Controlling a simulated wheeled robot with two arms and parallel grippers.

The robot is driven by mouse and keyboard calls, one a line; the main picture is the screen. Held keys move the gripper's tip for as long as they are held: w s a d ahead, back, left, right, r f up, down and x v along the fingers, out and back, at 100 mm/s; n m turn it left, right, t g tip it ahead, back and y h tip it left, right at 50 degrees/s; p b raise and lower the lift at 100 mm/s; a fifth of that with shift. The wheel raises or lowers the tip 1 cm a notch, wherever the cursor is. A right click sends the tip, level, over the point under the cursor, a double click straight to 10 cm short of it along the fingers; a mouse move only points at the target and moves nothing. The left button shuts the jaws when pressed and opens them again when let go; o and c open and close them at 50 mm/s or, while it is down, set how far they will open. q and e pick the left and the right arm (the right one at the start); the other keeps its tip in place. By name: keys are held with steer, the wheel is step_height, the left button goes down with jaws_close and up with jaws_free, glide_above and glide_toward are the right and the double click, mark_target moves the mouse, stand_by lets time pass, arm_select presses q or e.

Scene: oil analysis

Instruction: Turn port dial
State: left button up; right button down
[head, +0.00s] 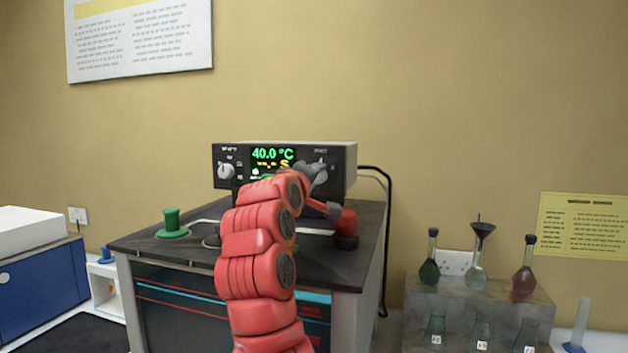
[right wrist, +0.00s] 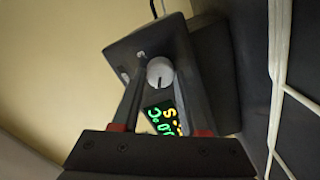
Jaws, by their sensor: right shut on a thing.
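A black control box (head: 345,165) stands on a dark bench top, its green display (head: 272,154) reading 40.0 °C. A white dial (head: 227,171) is on the left of its front panel. The dial on the right of the panel is hidden behind my right gripper (head: 317,172) in the head view. In the right wrist view, this round white dial (right wrist: 160,72) with a dark pointer mark sits between the fingertips of my right gripper (right wrist: 162,70), which is shut on it. The display (right wrist: 162,118) also shows there, turned. My left gripper is not in view.
A green knob-shaped piece (head: 172,222) stands on the bench top (head: 150,243) at left, and a red-and-black piece (head: 346,228) at right. A black cable (head: 388,200) runs down behind the bench. Several flasks stand on a grey stand (head: 450,297) at right.

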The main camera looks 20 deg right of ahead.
steer(key=shift+c, duration=2.2)
jaws_free()
steer(key=shift+a, duration=0.1)
steer(key=b+v, duration=0.4)
steer(key=v, duration=1.3)
steer(key=shift+b, duration=0.4)
steer(key=shift+s+a, duration=0.1)
steer(key=shift+s, duration=0.05)
